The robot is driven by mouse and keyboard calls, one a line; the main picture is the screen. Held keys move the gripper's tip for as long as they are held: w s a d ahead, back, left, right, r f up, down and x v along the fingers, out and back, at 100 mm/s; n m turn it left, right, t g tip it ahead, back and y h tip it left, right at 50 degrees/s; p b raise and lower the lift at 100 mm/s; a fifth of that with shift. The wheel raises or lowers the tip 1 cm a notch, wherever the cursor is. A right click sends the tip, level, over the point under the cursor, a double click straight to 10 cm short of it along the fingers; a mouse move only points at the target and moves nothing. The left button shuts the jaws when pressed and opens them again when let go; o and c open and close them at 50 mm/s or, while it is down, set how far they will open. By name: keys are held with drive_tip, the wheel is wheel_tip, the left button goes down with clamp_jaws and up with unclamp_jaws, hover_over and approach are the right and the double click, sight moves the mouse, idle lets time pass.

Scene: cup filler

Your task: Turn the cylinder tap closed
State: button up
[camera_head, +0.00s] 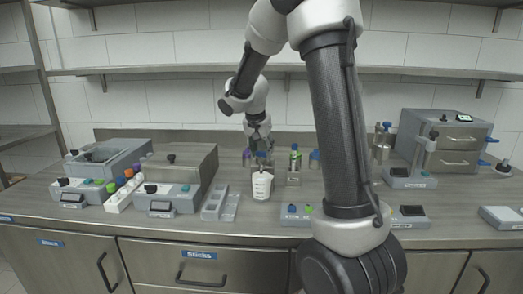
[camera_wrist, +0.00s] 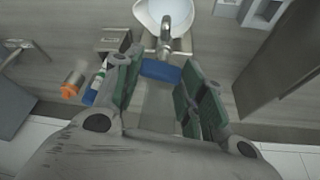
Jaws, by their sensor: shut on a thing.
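My gripper (camera_head: 261,150) reaches down at the middle of the counter, behind a white cup (camera_head: 262,187). In the wrist view its green-padded fingers (camera_wrist: 161,76) are on both sides of a blue tap handle (camera_wrist: 160,70) and shut on it. A grey metal spout (camera_wrist: 166,35) extends from the tap over the mouth of the white cup, which also shows at the top of the wrist view (camera_wrist: 152,8). The cylinder body is mostly hidden by my gripper, and I cannot tell the tap's exact angle.
Bottles, one with a green label (camera_head: 295,158), stand close to the right of my gripper. A grey divided tray (camera_head: 214,203) lies left of the cup. A grey box (camera_head: 180,160) stands further left. A drawer unit (camera_head: 446,140) is at the right.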

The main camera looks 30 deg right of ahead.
drive_tip(key=shift+n+t+y, duration=0.4)
drive_tip(key=shift+n, duration=1.2)
drive_tip(key=o, duration=1)
drive_tip(key=v, duration=1.2)
drive_tip(key=shift+d, duration=0.15)
